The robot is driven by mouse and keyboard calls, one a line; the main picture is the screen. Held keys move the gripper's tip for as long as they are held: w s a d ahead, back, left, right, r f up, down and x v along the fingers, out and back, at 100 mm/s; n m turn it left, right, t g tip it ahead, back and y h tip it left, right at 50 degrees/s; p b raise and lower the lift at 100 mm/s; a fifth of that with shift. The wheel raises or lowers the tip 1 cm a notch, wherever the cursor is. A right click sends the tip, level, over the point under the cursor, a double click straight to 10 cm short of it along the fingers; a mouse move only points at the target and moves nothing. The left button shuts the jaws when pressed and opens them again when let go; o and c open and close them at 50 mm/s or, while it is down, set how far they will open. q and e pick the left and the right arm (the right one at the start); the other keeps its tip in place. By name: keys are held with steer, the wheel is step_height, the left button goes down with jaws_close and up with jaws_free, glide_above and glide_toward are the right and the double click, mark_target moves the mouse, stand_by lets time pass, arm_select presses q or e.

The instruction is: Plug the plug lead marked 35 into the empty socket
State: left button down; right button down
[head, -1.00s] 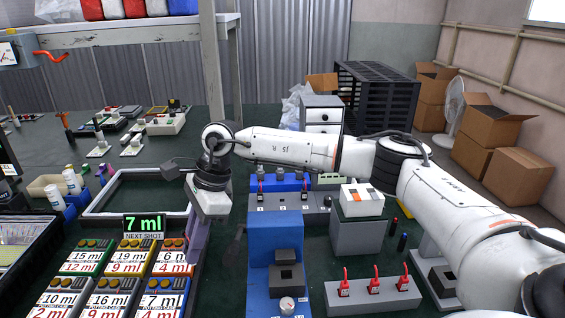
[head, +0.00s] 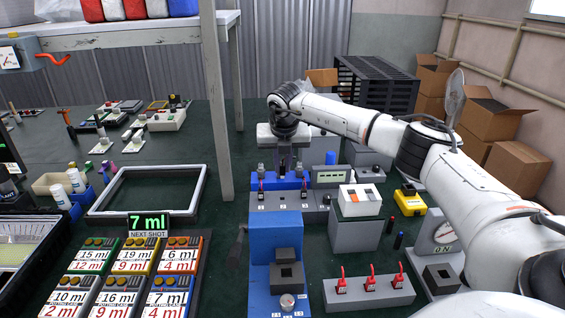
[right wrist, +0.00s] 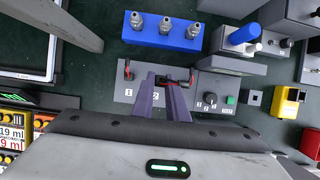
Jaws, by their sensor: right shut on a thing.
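My right gripper (head: 284,176) points down over the grey numbered panel (head: 283,206) in the middle of the bench. In the right wrist view its two purple fingers (right wrist: 165,84) are shut on a small dark and red piece at the panel's middle position, mostly hidden by the fingers. A red and black piece (head: 262,189) stands on the panel to its left and a similar one (head: 304,188) to its right. I cannot read a 35 anywhere, nor tell which socket is empty. My left gripper is out of view.
A blue block with several metal connectors (right wrist: 165,30) stands just behind the panel. A grey box with a white switch top (head: 355,230) is at its right. Three red pieces stand on a grey strip (head: 368,294) in front. A blue stand (head: 276,235) is nearer.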

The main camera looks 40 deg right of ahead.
mark_target(282, 176)
steer(key=shift+r, duration=0.1)
stand_by(0.3)
steer(key=shift+f, duration=0.5)
steer(key=shift+f+b, duration=1.35)
steer(key=shift+f, duration=1.2)
steer(key=shift+f, duration=0.1)
steer(key=shift+f, duration=0.25)
steer(key=shift+f+b, duration=0.5)
steer(key=shift+b, duration=0.05)
steer(key=shift+f+b, duration=0.35)
steer(key=shift+f, duration=0.25)
